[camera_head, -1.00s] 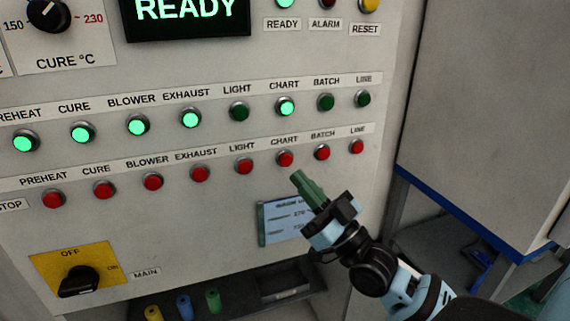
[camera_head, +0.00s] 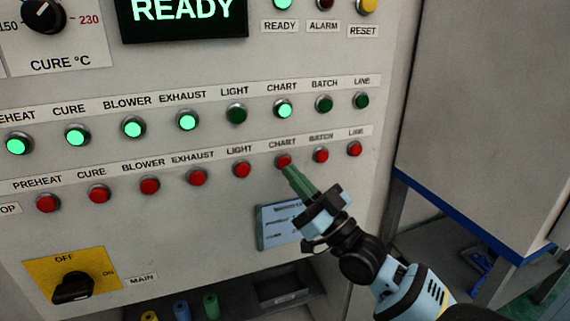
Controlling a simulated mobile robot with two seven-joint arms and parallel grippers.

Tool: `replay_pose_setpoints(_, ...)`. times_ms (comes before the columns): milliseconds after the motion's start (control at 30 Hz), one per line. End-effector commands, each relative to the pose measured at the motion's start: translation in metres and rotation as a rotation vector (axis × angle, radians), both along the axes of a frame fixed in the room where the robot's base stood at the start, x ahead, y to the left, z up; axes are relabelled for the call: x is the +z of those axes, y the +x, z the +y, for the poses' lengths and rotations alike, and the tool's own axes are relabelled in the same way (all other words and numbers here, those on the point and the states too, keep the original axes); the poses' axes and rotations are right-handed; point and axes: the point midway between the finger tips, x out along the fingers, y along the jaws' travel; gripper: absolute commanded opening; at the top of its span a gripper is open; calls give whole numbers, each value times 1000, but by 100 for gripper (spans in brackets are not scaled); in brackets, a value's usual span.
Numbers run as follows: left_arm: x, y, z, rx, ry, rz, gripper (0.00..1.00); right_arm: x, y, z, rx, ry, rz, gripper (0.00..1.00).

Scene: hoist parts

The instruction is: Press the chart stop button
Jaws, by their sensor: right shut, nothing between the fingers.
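The red chart stop button (camera_head: 283,160) sits in the lower row of the panel, under the label CHART, between the LIGHT and BATCH stop buttons. Above it, the green CHART button (camera_head: 284,109) is lit. My right gripper (camera_head: 288,172) comes from the lower right with its greenish fingers shut and empty. The fingertips are at the lower edge of the chart stop button in the picture; I cannot tell whether they touch it. My left gripper is not in view.
Red stop buttons for LIGHT (camera_head: 242,169) and BATCH (camera_head: 321,155) are close on either side. A blue card (camera_head: 274,231) is behind my gripper. A grey cabinet (camera_head: 480,110) stands at right.

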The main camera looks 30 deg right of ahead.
Motion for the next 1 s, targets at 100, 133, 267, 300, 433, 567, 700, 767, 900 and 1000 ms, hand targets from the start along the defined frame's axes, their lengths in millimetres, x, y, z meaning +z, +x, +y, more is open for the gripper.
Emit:
replay_pose_setpoints(100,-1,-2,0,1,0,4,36,0,0,0,0,0,0,0)
replay_pose_setpoints(133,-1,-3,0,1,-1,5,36,0,0,0,0,0,0,0)
replay_pose_setpoints(267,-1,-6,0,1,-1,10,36,0,0,0,0,0,0,0)
replay_pose_setpoints(300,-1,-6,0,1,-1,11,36,0,0,0,0,0,0,0)
replay_pose_setpoints(433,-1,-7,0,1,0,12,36,0,0,0,0,0,0,0)
replay_pose_setpoints(567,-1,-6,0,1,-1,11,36,0,0,0,0,0,0,0)
replay_pose_setpoints(700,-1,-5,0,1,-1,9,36,0,0,0,0,0,0,0)
replay_pose_setpoints(767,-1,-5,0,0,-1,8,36,0,0,0,0,0,0,0)
replay_pose_setpoints(900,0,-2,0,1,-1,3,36,0,0,0,0,0,0,0)
replay_pose_setpoints(1000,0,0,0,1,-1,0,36,0,0,0,0,0,0,0)
